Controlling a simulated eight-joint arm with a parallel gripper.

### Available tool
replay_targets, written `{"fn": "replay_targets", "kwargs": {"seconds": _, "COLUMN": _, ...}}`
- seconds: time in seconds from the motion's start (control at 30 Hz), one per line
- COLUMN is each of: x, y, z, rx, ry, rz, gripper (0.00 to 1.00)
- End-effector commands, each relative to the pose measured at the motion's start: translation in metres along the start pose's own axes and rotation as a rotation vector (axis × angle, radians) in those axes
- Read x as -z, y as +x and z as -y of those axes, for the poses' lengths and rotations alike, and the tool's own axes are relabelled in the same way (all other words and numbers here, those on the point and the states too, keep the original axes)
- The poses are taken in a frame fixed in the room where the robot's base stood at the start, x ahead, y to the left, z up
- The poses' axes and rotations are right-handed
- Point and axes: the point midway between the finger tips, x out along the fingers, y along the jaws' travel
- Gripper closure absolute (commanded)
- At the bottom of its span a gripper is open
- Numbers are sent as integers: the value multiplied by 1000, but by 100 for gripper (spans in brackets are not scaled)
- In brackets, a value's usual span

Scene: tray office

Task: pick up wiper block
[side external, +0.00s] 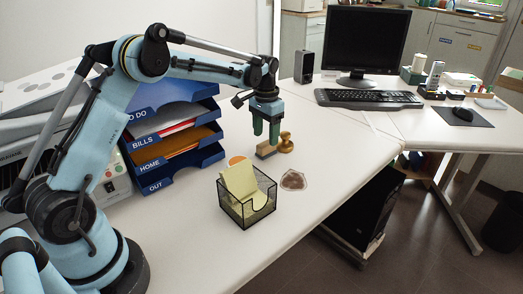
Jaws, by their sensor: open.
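My gripper (265,138) points down over the white desk, its two green fingers apart with nothing seen between them. A small tan block with a dark part (266,151), which looks like the wiper block, lies on the desk just below the fingertips. The fingertips appear near the block's upper edge; from this one view I cannot tell whether they touch it or how high they are above it.
A brown knobbed stamp (286,143) stands close at the block's right. A black mesh note holder (247,205), a dark round patch (293,180) and an orange disc (236,160) are nearer the camera. Blue stacked trays (187,171) stand at left.

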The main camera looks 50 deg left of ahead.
Motion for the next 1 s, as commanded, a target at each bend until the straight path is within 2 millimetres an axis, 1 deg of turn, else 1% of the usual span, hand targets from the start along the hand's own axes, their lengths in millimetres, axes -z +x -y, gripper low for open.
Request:
{"fn": "replay_targets", "kwargs": {"seconds": 0.1, "x": 1, "y": 19, "z": -1, "rx": 0, "ry": 1, "rz": 0, "gripper": 38}}
{"fn": "replay_targets", "kwargs": {"seconds": 0.23, "x": 1, "y": 35, "z": -1, "rx": 0, "ry": 0, "rz": 0, "gripper": 38}}
{"fn": "replay_targets", "kwargs": {"seconds": 0.37, "x": 1, "y": 42, "z": -1, "rx": 0, "ry": 0, "rz": 0, "gripper": 38}}
{"fn": "replay_targets", "kwargs": {"seconds": 0.57, "x": 1, "y": 42, "z": -1, "rx": 0, "ry": 0, "rz": 0, "gripper": 38}}
{"fn": "replay_targets", "kwargs": {"seconds": 0.67, "x": 1, "y": 42, "z": -1, "rx": 0, "ry": 0, "rz": 0, "gripper": 52}}
{"fn": "replay_targets", "kwargs": {"seconds": 0.9, "x": 1, "y": 42, "z": -1, "rx": 0, "ry": 0, "rz": 0, "gripper": 89}}
{"fn": "replay_targets", "kwargs": {"seconds": 1.0, "x": 1, "y": 42, "z": -1, "rx": 0, "ry": 0, "rz": 0, "gripper": 90}}
